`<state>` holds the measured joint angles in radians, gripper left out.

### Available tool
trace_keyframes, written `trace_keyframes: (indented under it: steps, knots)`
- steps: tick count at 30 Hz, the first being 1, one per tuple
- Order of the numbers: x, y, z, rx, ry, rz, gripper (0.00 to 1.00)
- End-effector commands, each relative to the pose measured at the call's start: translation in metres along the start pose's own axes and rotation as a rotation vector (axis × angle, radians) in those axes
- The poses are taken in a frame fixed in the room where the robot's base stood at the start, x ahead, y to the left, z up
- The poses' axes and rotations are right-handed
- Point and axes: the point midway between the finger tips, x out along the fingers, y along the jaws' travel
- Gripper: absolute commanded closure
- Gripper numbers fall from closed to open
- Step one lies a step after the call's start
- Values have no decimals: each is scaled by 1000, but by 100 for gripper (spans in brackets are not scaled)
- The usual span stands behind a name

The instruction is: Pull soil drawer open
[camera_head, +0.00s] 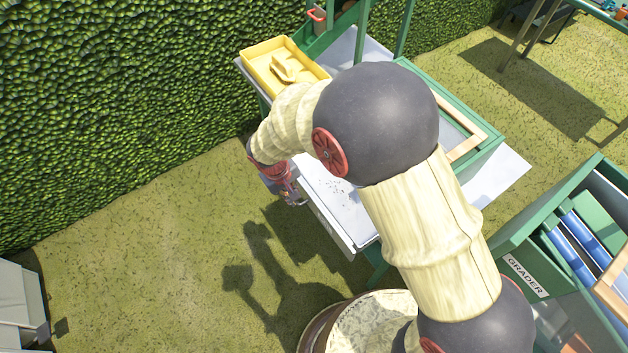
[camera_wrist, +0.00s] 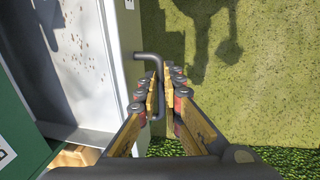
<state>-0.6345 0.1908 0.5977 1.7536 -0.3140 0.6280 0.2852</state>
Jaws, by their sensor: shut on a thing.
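The soil drawer (camera_head: 338,226) is a pale tray with dark specks inside, and it stands out from the green bench. In the wrist view the drawer (camera_wrist: 85,40) fills the left, with its grey front panel running up and down. A grey bent bar handle (camera_wrist: 148,57) sticks out from that panel. My gripper (camera_wrist: 160,85) is shut on the handle, with one finger on each side of it. In the head view my gripper (camera_head: 290,193) is at the drawer's outer left end, where my arm partly hides the drawer and bench.
A yellow tray (camera_head: 262,62) with a scoop sits on the bench's back left corner. A hedge (camera_head: 120,90) runs behind. A green grader (camera_head: 530,265) stands at the right. Open grass (camera_head: 150,235) lies in front of the drawer.

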Motion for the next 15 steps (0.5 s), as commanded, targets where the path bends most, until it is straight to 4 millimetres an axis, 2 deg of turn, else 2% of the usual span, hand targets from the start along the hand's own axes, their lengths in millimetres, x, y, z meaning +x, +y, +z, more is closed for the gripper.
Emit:
trace_keyframes:
  steps: [1,6,9,15]
  knots:
    - [-2,-13,0,-7,0,0,100]
    - [-8,-42,0,-3,0,0,100]
    - [-10,-52,-1,-2,0,0,100]
    - [-11,-60,-1,0,0,0,100]
